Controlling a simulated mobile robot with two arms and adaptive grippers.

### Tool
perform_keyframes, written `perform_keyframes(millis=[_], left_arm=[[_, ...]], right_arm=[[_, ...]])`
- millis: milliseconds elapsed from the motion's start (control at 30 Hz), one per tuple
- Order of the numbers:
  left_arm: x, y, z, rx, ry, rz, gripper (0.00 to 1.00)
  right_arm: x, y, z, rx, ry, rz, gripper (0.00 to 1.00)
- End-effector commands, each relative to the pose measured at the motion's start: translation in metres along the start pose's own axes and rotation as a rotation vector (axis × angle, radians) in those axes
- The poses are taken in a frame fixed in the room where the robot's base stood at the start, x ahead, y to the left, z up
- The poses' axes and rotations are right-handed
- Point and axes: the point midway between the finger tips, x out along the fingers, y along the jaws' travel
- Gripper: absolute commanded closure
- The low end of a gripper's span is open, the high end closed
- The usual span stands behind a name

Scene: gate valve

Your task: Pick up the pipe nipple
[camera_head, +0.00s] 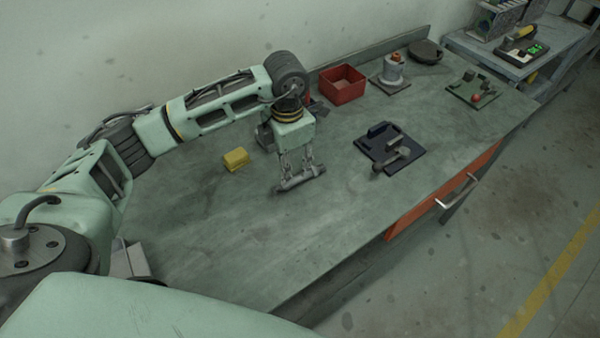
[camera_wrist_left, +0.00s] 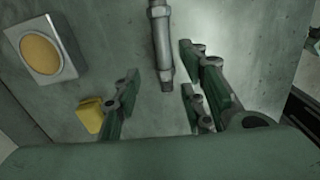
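The pipe nipple (camera_head: 301,181) is a grey metal tube lying on the green-grey workbench (camera_head: 220,215). My left gripper (camera_head: 299,169) points down right over it, with its fingertips close to the tube. In the left wrist view the pipe nipple (camera_wrist_left: 161,45) runs lengthwise between the spread fingers of my left gripper (camera_wrist_left: 160,82), with gaps on both sides. The fingers are open and not closed on it. The exact height of the fingertips above the bench is hard to tell. My right gripper is not in view.
A yellow block (camera_head: 236,159) lies left of the gripper. A dark blue tray with a metal part (camera_head: 404,157) lies to the right. A red bin (camera_head: 342,84), a grey-white fitting on a plate (camera_head: 393,68) and a green fixture (camera_head: 474,90) stand farther back. The front bench surface is clear.

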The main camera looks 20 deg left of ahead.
Motion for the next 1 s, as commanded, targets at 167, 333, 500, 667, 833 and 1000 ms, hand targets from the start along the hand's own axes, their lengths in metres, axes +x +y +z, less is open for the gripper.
perform_keyframes(millis=[167,333,500,667,833,1000], left_arm=[[0.021,-0.008,-0.005,0.002,0.005,-0.004,0.62],[0.044,-0.008,-0.005,0.0,0.001,-0.003,0.62],[0.05,-0.007,-0.004,0.001,-0.001,-0.001,0.62],[0.05,-0.007,-0.004,0.001,-0.001,-0.002,0.65],[0.05,-0.007,-0.004,0.001,-0.001,-0.002,0.8],[0.049,-0.007,-0.004,0.001,-0.001,-0.002,0.95]], right_arm=[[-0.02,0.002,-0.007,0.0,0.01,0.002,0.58],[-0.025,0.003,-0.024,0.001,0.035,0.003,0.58],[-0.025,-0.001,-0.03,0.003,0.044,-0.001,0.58],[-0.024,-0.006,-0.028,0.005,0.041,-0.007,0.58],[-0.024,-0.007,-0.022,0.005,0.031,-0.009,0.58],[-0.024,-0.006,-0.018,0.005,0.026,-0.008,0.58]])
